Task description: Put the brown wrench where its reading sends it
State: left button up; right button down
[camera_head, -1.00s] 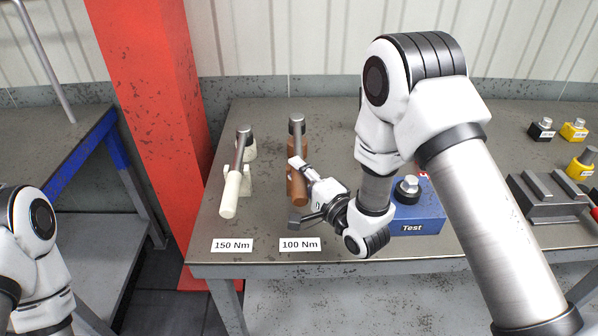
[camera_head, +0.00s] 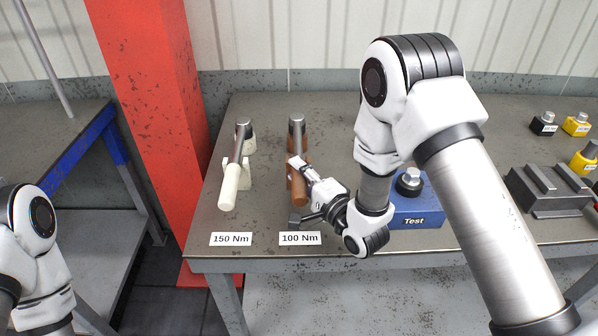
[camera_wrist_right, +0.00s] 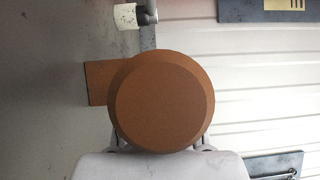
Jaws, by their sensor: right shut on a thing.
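The brown wrench (camera_head: 299,187) lies on its brown rest above the 100 Nm label (camera_head: 299,238), its steel head (camera_head: 296,124) pointing to the back. My right gripper (camera_head: 297,172) is shut on the brown handle. In the right wrist view the round brown handle end (camera_wrist_right: 160,105) fills the middle and hides most of the fingers. The blue Test block (camera_head: 415,207) stands to the right, partly behind my right arm. Its reading does not show. My left arm is at the left edge, its gripper out of view.
A white-handled wrench (camera_head: 233,180) lies on a white rest above the 150 Nm label (camera_head: 231,239). Black and yellow blocks (camera_head: 575,124) and a dark grey fixture (camera_head: 550,190) stand at the right. A red column (camera_head: 155,120) rises left of the table.

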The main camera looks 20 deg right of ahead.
jog(key=shift+f+b, duration=0.35)
jog(key=shift+f, duration=0.1)
jog(key=c, duration=0.9)
grip_release()
jog(key=shift+o, duration=0.9)
jog(key=shift+s, duration=0.1)
jog(key=v, duration=1.1)
jog(key=shift+d, duration=0.1)
jog(key=shift+s, duration=0.45)
